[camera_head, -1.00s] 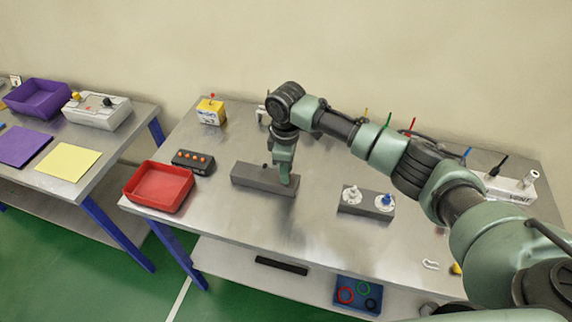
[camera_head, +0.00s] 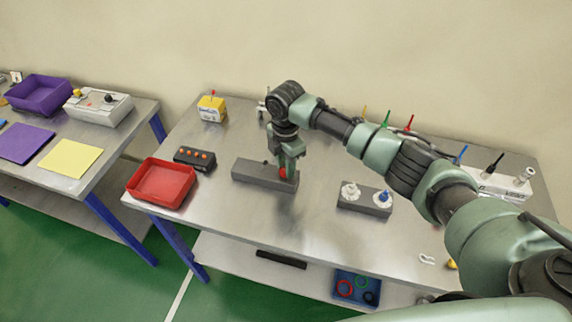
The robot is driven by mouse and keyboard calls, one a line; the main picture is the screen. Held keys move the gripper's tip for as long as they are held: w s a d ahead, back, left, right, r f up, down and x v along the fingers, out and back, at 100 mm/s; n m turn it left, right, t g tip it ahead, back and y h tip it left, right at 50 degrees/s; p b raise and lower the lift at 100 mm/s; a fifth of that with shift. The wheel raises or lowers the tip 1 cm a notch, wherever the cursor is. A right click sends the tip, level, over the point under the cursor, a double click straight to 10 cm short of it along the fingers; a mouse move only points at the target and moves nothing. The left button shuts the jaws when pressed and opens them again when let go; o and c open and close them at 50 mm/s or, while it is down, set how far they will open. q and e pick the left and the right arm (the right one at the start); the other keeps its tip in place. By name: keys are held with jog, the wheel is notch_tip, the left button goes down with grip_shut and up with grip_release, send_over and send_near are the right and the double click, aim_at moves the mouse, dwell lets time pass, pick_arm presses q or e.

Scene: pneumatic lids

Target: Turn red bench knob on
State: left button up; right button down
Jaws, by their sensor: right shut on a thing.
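A small red knob (camera_head: 283,173) shows at the right end of a dark grey block (camera_head: 256,175) on the metal bench. My right gripper (camera_head: 287,172) points down over that end of the block, with its fingers around the red knob, and is shut on it. Part of the knob is hidden by the fingers. A small black peg stands on the same block, to the left of the gripper. My left gripper is not in view.
A red tray (camera_head: 160,184) and a black box with orange buttons (camera_head: 194,159) stand to the left. A yellow box (camera_head: 211,109) stands at the back. A grey block with white and blue knobs (camera_head: 364,199) stands to the right. The bench front is mostly clear.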

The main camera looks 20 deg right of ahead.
jog(key=shift+w+r+n, duration=0.1)
jog(key=shift+n, duration=0.3)
jog(key=c, duration=1.1)
grip_release()
notch_tip(320, 180, up, 7)
jog(key=shift+f+b, duration=0.1)
jog(key=shift+b, duration=1.05)
jog(key=shift+r, duration=0.5)
